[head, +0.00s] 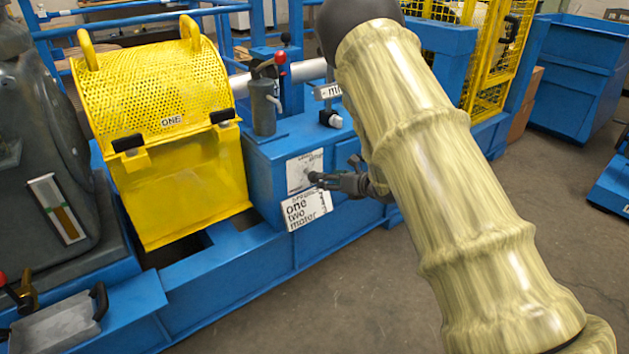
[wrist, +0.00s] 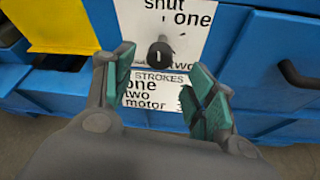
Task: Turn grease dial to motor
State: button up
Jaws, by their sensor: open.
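The grease dial (wrist: 160,55) is a dark round knob on a white plate (wrist: 186,22) with the words "shut", "one" and "two" visible. A fourth label, if any, is hidden behind my gripper. The plate also shows in the head view (head: 303,165) on the front of a blue housing. My gripper (wrist: 166,82) is open with teal finger pads. Its fingers are on either side of the dial and just short of it, with nothing between the pads. In the head view my gripper (head: 322,180) is at the plate, and it hides part of the dial.
A white "STROKES" card (head: 306,209) listing one, two and motor hangs below the plate. A grey cylinder with a red-tipped lever (head: 265,105) stands on the housing. A yellow perforated guard (head: 160,95) is at the left. A black handle (wrist: 297,75) is at the right in the wrist view.

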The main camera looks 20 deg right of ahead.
aim_at(315, 182)
jog(key=b+x, duration=0.1)
jog(key=x, duration=0.7)
jog(key=c, duration=1)
